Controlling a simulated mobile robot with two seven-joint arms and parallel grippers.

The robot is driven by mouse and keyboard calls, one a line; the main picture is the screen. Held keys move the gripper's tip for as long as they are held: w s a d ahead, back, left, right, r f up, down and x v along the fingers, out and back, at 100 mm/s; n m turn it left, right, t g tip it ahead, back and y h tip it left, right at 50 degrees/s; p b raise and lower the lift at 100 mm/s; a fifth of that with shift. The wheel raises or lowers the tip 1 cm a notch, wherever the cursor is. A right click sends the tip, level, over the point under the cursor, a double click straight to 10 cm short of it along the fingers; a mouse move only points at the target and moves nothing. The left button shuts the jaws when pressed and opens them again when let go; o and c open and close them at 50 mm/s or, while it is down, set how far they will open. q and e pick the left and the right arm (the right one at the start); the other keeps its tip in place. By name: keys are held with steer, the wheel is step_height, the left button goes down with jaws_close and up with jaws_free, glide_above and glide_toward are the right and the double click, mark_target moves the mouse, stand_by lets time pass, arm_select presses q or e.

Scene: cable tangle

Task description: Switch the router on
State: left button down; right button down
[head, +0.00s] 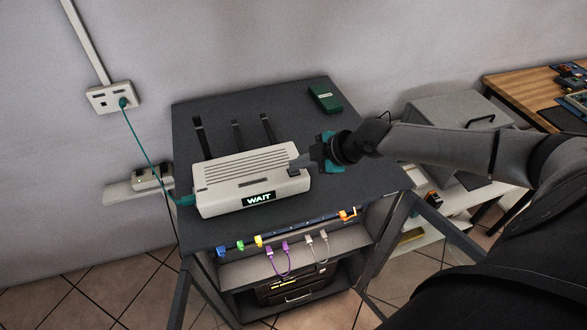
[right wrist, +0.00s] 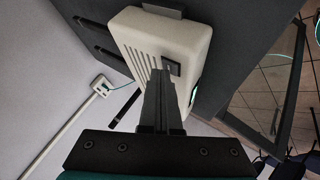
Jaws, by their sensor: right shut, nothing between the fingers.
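The white router (head: 250,181) stands on top of the dark cabinet (head: 300,90), with three black antennas behind it and a lit display reading "WAIT" (head: 258,199). A green cable (head: 140,150) runs from its left end to the wall socket. In the right wrist view the router (right wrist: 140,35) has a dark switch (right wrist: 172,68) on its top near one end. My right gripper (head: 297,163) is shut and empty, its tips at the router's right end by the switch. I cannot tell if they touch it. My left gripper is not in view.
A small green box (head: 325,97) lies at the back of the cabinet top. Coloured plugs and a purple cable (head: 279,262) are at the cabinet's open front. A wall socket (head: 110,98) is at left. A grey bin (head: 455,120) and wooden table (head: 520,92) stand at right.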

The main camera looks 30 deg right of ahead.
mark_target(299, 172)
steer(key=shift+r+p, duration=0.4)
steer(key=shift+r, duration=0.2)
step_height(299, 172, up, 5)
steer(key=p, duration=0.4)
steer(key=shift+r+p, duration=0.1)
steer(key=shift+p, duration=0.2)
stand_by(0.4)
